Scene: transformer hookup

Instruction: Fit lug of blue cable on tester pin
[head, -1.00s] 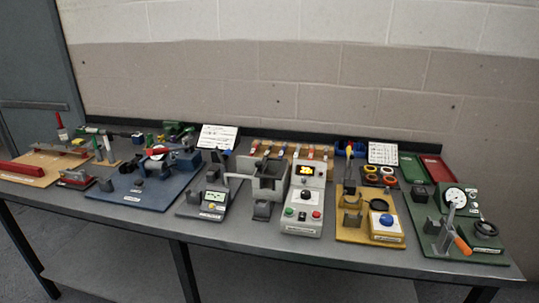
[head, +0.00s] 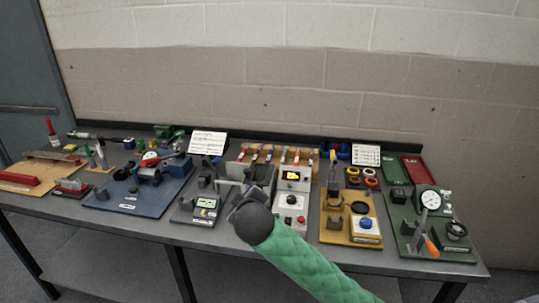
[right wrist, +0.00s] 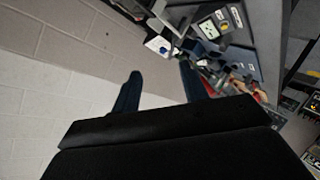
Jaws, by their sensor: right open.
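My right gripper (head: 238,188) has its green-sleeved arm coming in from the lower right. It hovers in front of the grey fixture left of the tester. In the right wrist view its two dark fingers (right wrist: 160,86) are apart with nothing between them. The tester (head: 292,180) is a pale box with a lit yellow display, a dark knob and coloured buttons. A wooden rack (head: 305,154) behind it carries several small coloured ends. I cannot tell which of them, if any, is the blue cable's lug. The tester pin is not clear at this size. My left gripper is out of view.
A blue board (head: 125,203) with a clamp stands to the left. A yellow board (head: 338,232) and a green board with a dial gauge (head: 430,200) stand to the right. A red tray (head: 411,169) lies at the back right. The benches are crowded; the air above is free.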

